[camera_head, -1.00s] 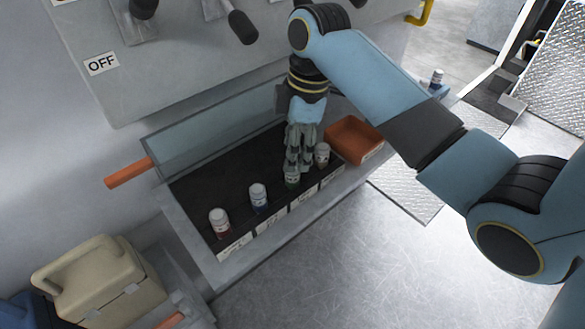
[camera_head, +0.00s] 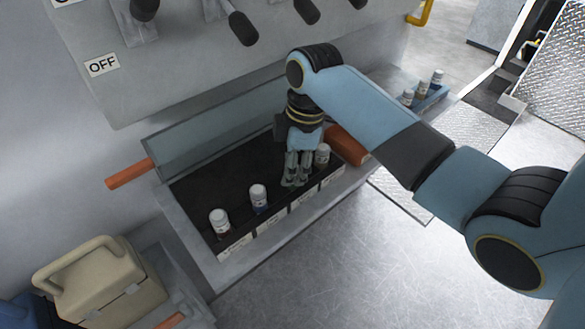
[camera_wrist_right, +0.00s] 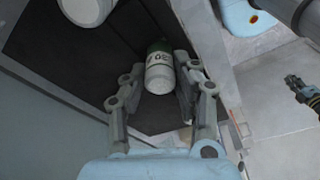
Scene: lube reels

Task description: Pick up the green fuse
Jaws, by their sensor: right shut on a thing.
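The green fuse (camera_wrist_right: 159,70) has a white body with a printed label and a green far end in the right wrist view. My right gripper (camera_wrist_right: 156,78) is shut on it, with a finger on either side. In the head view, my right gripper (camera_head: 295,183) points down into the dark-lined tray (camera_head: 230,170), and its fingers hide most of the green fuse. I cannot tell whether the fuse touches the tray floor. What looks like my left gripper (camera_wrist_right: 293,82) shows small at the right edge of the wrist view; its jaws are unclear.
White-capped red (camera_head: 220,222) and blue (camera_head: 258,198) fuses stand left of the gripper. Another fuse (camera_head: 322,155) stands close on its right, before an orange bin (camera_head: 347,148). A blue rack (camera_head: 432,98) holds several fuses. A beige case (camera_head: 100,285) is at lower left.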

